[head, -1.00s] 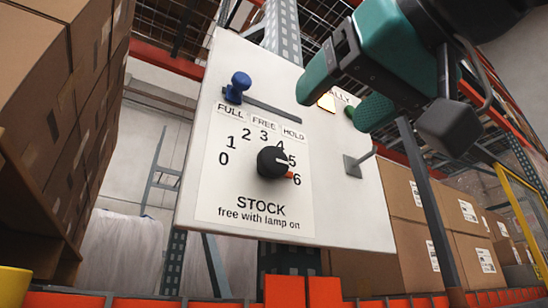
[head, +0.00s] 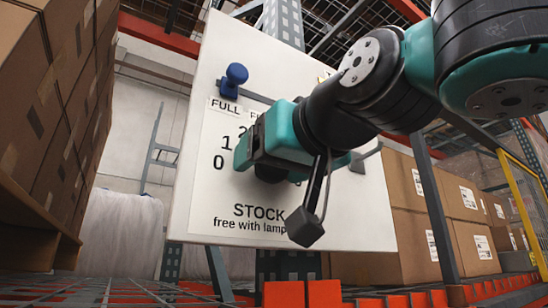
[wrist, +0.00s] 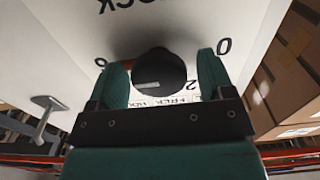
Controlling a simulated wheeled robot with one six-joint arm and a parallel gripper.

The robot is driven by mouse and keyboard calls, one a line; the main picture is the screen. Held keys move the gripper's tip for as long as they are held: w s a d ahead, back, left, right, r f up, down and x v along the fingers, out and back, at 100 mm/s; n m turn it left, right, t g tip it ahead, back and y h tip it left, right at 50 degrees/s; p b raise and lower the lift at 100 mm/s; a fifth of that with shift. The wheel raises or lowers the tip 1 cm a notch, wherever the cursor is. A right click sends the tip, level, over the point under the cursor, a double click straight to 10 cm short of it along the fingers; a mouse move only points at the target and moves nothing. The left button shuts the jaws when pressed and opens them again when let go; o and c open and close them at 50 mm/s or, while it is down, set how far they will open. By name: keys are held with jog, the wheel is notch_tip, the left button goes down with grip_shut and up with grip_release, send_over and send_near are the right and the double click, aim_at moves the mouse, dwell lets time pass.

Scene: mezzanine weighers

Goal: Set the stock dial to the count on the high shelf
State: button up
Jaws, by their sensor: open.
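The white STOCK panel (head: 215,75) stands ahead. Its number scale runs 0 to 6, but my gripper covers most of it now. The black round dial (wrist: 158,75) shows in the wrist view between my two green fingers, with a pale mark on its face. In the head view only the dial's lower edge (head: 270,174) shows. My gripper (wrist: 161,76) is open, one finger on each side of the dial, with a gap at both sides. The blue knob (head: 235,76) sits above FULL. The dial's setting and the high shelf's count cannot be read here.
A small metal lever (head: 366,156) sticks out at the panel's right; it also shows in the wrist view (wrist: 47,106). Stacked cartons (head: 45,110) stand close on the left, more cartons (head: 390,210) behind on the right. Orange blocks (head: 285,293) line the bottom.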

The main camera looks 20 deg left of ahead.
jog(key=shift+c, duration=0.2)
jog(key=c, duration=0.9)
jog(key=shift+o, duration=0.2)
jog(key=shift+n, duration=0.3)
jog(key=n, duration=0.3)
jog(key=shift+s+n+b, duration=0.1)
jog(key=shift+n+b, duration=0.2)
jog(key=shift+b, duration=0.05)
jog(key=n, duration=0.4)
jog(key=shift+a+f+n, duration=0.1)
jog(key=shift+a+n, duration=0.05)
jog(key=shift+n, duration=0.15)
jog(key=n, duration=0.4)
jog(key=shift+s, duration=0.1)
jog(key=shift+f+n, duration=0.15)
jog(key=shift+n, duration=2.25)
